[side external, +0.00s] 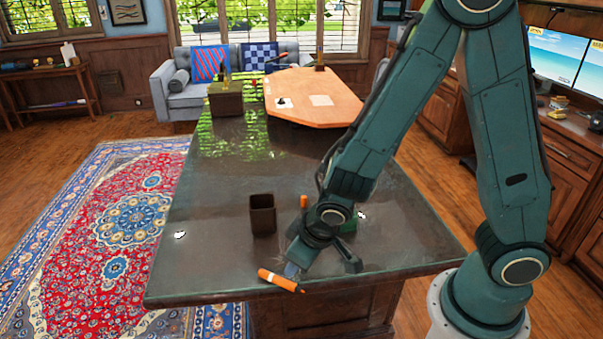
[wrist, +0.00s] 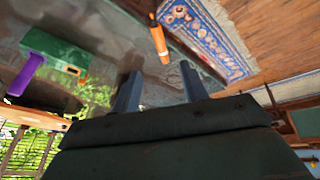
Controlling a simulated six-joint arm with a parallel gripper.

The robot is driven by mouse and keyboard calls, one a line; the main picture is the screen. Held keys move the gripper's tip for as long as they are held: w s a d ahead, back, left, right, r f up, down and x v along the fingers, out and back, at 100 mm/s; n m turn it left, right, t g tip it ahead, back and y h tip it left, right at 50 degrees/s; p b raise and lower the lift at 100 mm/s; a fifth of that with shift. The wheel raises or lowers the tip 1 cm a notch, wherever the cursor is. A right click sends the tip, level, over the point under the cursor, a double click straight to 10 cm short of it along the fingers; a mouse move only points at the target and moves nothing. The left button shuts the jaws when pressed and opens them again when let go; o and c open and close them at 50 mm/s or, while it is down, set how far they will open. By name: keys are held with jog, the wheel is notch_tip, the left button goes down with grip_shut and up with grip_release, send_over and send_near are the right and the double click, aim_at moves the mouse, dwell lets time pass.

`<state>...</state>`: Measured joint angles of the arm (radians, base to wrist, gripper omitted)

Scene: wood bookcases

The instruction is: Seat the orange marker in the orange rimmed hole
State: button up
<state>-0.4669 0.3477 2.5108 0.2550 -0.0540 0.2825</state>
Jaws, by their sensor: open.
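In the wrist view the marker (wrist: 158,38) shows just beyond my fingertips, near the middle of the gap. My gripper (side external: 293,266) is open beside it; both fingers stand apart in the wrist view (wrist: 160,68). I cannot tell whether they touch the marker. A green block (wrist: 45,49) has an orange rimmed hole (wrist: 71,71) on one face, and a purple piece (wrist: 28,75) stands at it. In the side view the block (side external: 349,224) is mostly hidden by my wrist.
A dark brown open cup (side external: 262,214) stands left of my wrist. A small upright orange object (side external: 304,201) is behind my wrist. White scraps (side external: 180,234) lie on the dark table (side external: 205,265). The table's left side is mostly clear; its front edge is close to the marker.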

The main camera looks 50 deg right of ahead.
send_over(282, 281)
jog(key=s, duration=0.3)
notch_tip(282, 281, down, 7)
jog(key=shift+w+a, duration=0.15)
jog(key=shift+a, duration=0.05)
jog(key=shift+f, duration=0.25)
jog(key=shift+x, duration=2.45)
jog(key=shift+w, duration=0.1)
grip_shut()
